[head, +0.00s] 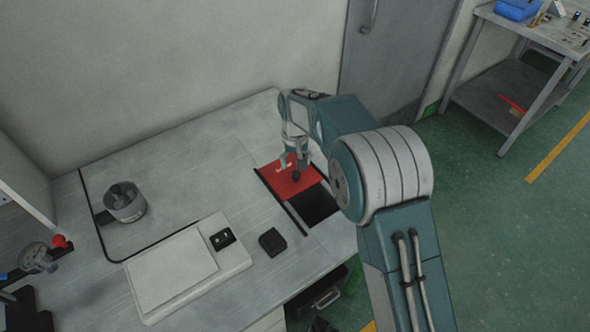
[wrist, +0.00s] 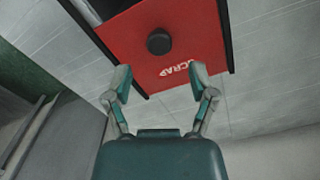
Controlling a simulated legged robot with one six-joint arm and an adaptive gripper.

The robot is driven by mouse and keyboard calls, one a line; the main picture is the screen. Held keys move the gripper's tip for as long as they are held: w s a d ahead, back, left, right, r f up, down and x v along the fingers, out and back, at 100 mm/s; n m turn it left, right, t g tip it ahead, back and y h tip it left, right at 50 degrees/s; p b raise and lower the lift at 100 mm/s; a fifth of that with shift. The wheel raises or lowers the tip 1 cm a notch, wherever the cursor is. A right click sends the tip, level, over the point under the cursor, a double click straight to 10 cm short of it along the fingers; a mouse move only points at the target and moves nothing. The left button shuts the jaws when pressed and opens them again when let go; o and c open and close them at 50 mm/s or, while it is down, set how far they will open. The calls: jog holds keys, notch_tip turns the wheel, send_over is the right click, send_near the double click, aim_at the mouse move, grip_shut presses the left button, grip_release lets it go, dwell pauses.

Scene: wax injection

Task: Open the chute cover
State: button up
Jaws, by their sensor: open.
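The chute cover (head: 289,179) is a red plate with white lettering, set between black rails in the table top. In the wrist view the cover (wrist: 188,38) reads "SCRAP" and carries a round black knob (wrist: 159,41). The knob also shows in the head view (head: 296,175). A dark chute opening (head: 318,204) lies beside the cover, uncovered. My gripper (wrist: 159,82) is open and empty over the cover's lettered edge. The knob is ahead of the fingertips, not between them. In the head view my gripper (head: 293,157) hangs low over the cover.
A white flat device (head: 190,265), a small black box (head: 271,242) and a metal pot (head: 125,202) stand on the table (head: 190,165). A gauge (head: 37,258) stands at the left edge.

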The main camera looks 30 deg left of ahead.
aim_at(296, 172)
notch_tip(296, 172, up, 7)
jog(key=shift+a+r, duration=0.15)
dwell(0.4)
jog(key=s+d+r+m+t, duration=0.1)
jog(key=d+r, duration=0.4)
jog(key=d, duration=0.4)
jog(key=s+d+r+m+t+y, duration=0.1)
jog(key=d+r+m, duration=0.1)
jog(key=d+r, duration=0.5)
jog(key=s+d+r+m, duration=0.1)
jog(key=d+r, duration=0.3)
jog(key=d, duration=0.6)
jog(key=s+d+f+m+t+h, duration=0.1)
jog(key=s+d+m+t, duration=0.2)
jog(key=s+d, duration=1.4)
jog(key=shift+s+d+f+m+t, duration=0.3)
jog(key=shift+s+m, duration=0.2)
jog(key=shift+s, duration=0.35)
jog(key=shift+r, duration=0.1)
